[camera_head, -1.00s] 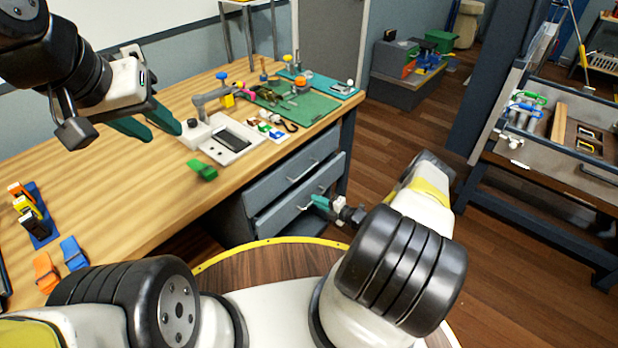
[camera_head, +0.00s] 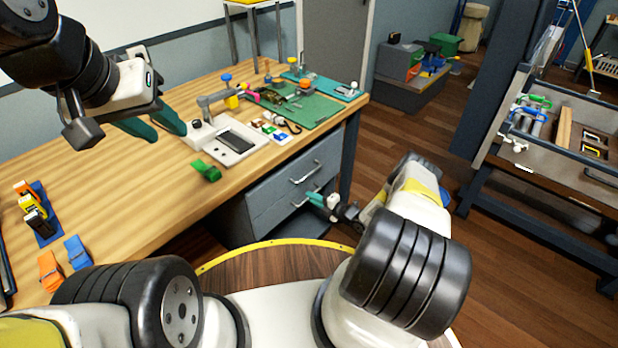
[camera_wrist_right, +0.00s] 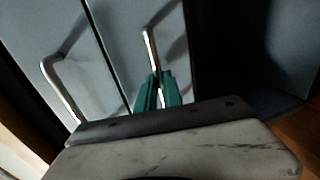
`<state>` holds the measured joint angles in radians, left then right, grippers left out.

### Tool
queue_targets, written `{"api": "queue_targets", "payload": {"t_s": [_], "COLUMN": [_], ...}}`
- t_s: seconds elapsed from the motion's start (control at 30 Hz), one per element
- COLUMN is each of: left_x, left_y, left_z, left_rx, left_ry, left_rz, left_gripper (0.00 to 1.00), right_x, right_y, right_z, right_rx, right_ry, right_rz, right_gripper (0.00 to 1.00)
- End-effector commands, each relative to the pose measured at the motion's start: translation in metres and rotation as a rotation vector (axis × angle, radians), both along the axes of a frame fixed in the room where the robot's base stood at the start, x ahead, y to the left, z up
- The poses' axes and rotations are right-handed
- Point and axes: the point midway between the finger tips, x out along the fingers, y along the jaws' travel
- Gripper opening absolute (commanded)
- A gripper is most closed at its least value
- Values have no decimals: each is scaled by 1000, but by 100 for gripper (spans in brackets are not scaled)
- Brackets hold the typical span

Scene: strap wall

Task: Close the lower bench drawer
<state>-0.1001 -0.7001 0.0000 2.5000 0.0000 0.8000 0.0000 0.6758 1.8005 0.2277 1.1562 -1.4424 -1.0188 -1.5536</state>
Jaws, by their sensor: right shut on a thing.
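The lower bench drawer (camera_head: 282,214) is a grey-blue front under the upper drawer (camera_head: 297,176) at the bench's right end. Its front looks flush or nearly flush with the upper one. My right gripper (camera_head: 315,198) is at the lower drawer's bar handle. In the right wrist view my right gripper (camera_wrist_right: 157,88) has its teal fingers closed on the end of that handle (camera_wrist_right: 150,50). The upper drawer's handle (camera_wrist_right: 58,82) is to the left there, apart from the fingers. My left gripper (camera_head: 170,134) is open and empty above the bench top.
The wooden bench top (camera_head: 130,195) carries a green clip (camera_head: 206,171), a white tray (camera_head: 232,142), a green mat (camera_head: 305,110) and several straps and buckles at left. Open floor (camera_head: 395,130) lies right of the bench. A dark-framed workstation (camera_head: 545,165) stands further right.

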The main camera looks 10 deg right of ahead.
Motion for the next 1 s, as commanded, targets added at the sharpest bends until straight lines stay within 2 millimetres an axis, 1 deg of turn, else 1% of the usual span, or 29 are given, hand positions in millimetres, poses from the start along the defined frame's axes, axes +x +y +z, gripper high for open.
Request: {"api": "queue_targets", "payload": {"t_s": [0.17,0.2,0.3,0.67,0.77,1.0], "left_x": [0,0,0,0,0,0], "left_y": [0,0,0,0,0,0], "left_z": [0,0,0,0,0,0], "left_rx": [0,0,0,0,0,0], "left_ry": [0,0,0,0,0,0], "left_rz": [0,0,0,0,0,0], "left_gripper": [36,36,36,36,36,36], "right_x": [2,3,2,-1,-10,-42], "right_y": [1,1,1,-2,-9,-34], "right_z": [1,1,1,2,4,12], "right_rx": [0,0,0,0,1,0], "right_ry": [0,0,-1,0,1,1], "right_rz": [-3,-3,-2,-2,-2,-3], "right_gripper": [0,13,32,32,32,32]}}
